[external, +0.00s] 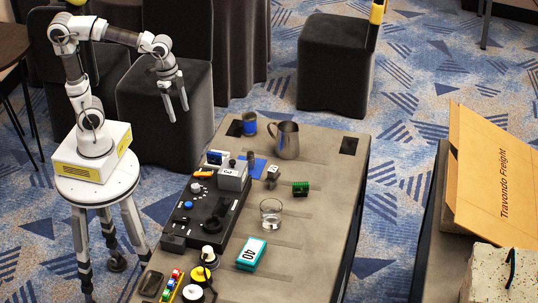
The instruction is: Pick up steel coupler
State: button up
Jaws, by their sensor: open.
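My gripper (178,112) is open and empty. It hangs in the air left of the table's far end, with its fingers pointing down and apart from everything on the table. A small grey cylindrical piece (251,157) stands near the blue cloth (259,168) on the far half of the table; it may be the steel coupler, but it is too small to be sure.
A metal pitcher (288,142) and a blue-banded cup (249,124) stand at the table's far end. A black control panel (196,215) runs along the left edge. A glass (271,213), a green block (300,188) and a teal box (251,254) stand rightward. The table's right side is clear.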

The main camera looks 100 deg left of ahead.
jog(key=w+a+f+m+h, duration=0.35)
jog(key=w+a+h, duration=0.25)
jog(key=w+a, duration=0.35)
jog(key=a+r+m+t+h, duration=0.15)
jog(key=a+r+t, duration=0.25)
jog(key=a, duration=0.4)
jog(key=a+r+t+h, duration=0.2)
jog(key=a+r+t, duration=0.25)
jog(key=a, duration=0.25)
jog(key=g, duration=0.1)
send_near(253, 160)
jog(key=x, duration=0.2)
jog(key=b+x, duration=0.1)
jog(key=x, duration=0.2)
jog(key=shift+w+f+b, duration=0.1)
jog(key=shift+f+b, duration=0.2)
jog(key=shift+f, duration=0.15)
jog(key=shift+d+r+b+x, duration=0.1)
jog(key=shift+b+x, duration=0.1)
jog(key=shift+x, duration=0.8)
jog(key=shift+d+r+b+x, duration=0.1)
jog(key=shift+r+b+x, duration=0.05)
jog(key=shift+x, duration=0.85)
jog(key=shift+r+b+x, duration=0.1)
jog(key=shift+b+x, duration=0.1)
jog(key=shift+x, duration=0.85)
